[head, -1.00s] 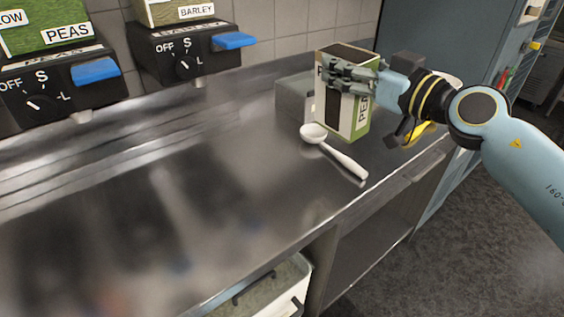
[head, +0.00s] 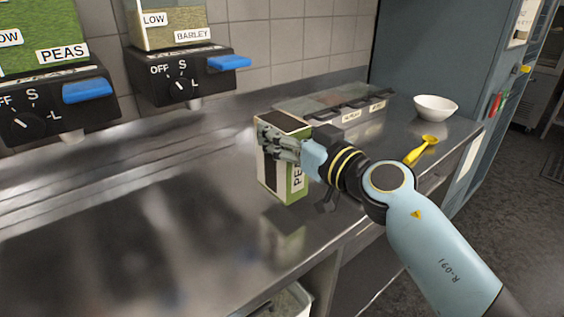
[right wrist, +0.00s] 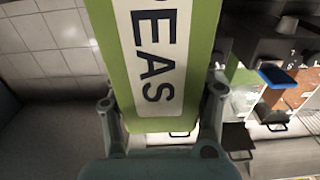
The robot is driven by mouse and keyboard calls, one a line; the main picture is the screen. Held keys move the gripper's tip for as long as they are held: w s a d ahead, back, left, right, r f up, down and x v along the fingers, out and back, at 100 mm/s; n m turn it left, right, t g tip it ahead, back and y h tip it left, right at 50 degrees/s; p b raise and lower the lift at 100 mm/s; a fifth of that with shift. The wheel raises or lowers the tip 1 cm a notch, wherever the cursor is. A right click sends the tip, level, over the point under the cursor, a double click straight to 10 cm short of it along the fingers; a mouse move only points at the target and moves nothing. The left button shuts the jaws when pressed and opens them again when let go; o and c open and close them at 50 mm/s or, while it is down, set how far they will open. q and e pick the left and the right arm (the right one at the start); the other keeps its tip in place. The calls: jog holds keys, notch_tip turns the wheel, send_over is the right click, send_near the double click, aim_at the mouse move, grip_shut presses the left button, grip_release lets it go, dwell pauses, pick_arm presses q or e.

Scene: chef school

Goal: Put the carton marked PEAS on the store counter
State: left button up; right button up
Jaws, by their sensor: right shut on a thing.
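The green and white carton marked PEAS (head: 296,188) is upright over the steel counter (head: 180,215). My right gripper (head: 280,148) is shut on it, with grey fingers across its upper part. A reflection shows below the carton; I cannot tell whether its base touches the counter or hangs slightly above it. In the right wrist view the PEAS label on the carton (right wrist: 155,60) fills the middle, between the gripper's fingers (right wrist: 160,110). My left gripper is not in view.
Dispensers marked PEAS (head: 40,40) and BARLEY (head: 180,68) hang on the tiled wall. The left counter is clear.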

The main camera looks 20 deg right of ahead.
aim_at(286, 181)
notch_tip(286, 181, down, 4)
jog(key=b, duration=0.3)
jog(key=shift+w+a+f, duration=0.1)
jog(key=shift+a+f, duration=0.05)
jog(key=shift+f, duration=0.1)
jog(key=shift+r, duration=0.2)
jog(key=shift+f, duration=0.15)
jog(key=o, duration=1.1)
jog(key=shift+o, duration=0.2)
